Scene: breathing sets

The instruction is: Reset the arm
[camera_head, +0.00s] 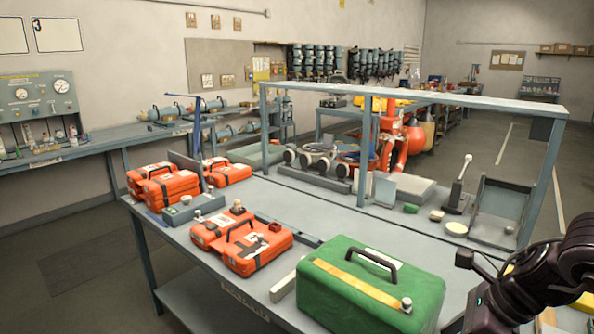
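My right arm (545,280), dark and jointed, comes in from the lower right edge, over the near right end of the workbench (345,215). A small dark block at its end is beside the right side of a green case (365,290). I cannot make out the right gripper's fingers or whether they are open or shut. My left arm and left gripper are not in view. The green case has a dark handle and a yellow stripe and stands upright at the near edge of the bench.
Orange cases (240,242) lie left of the green case, with more orange cases (162,187) farther left. A grey frame (410,98) spans the bench's far side. A grey bracket stand (497,212) and small parts stand at right. The bench middle has bare room.

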